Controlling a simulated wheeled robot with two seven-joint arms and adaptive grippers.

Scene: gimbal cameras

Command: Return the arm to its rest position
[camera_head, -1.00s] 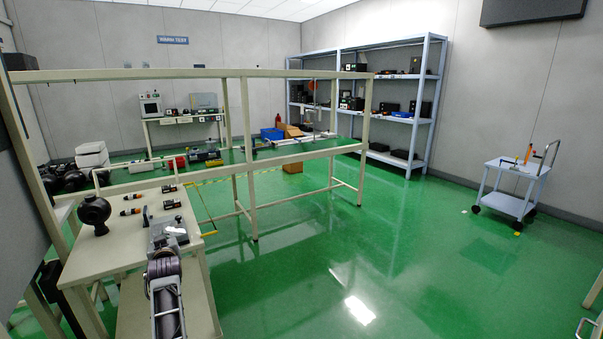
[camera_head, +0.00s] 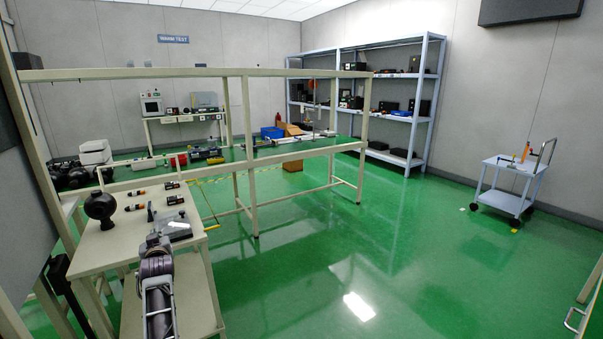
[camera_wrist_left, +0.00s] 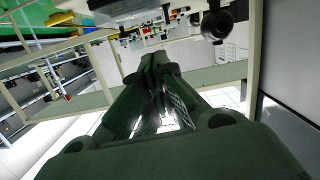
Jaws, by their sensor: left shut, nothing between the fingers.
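My left arm (camera_head: 158,295) comes in from the bottom of the head view. Its left gripper (camera_head: 153,240) is at the near edge of the beige table (camera_head: 130,240), close to a grey metal device. In the left wrist view the dark fingers of the left gripper (camera_wrist_left: 155,62) are together, with nothing held between them. The view there looks upside down. My right gripper is in neither view.
On the table are a black round gimbal camera (camera_head: 101,207), the grey device (camera_head: 174,228) and several small black-and-orange items (camera_head: 143,206). A beige frame bench (camera_head: 300,151) stands behind. A blue cart (camera_head: 506,188) is far right. The green floor (camera_head: 400,250) is clear in the middle.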

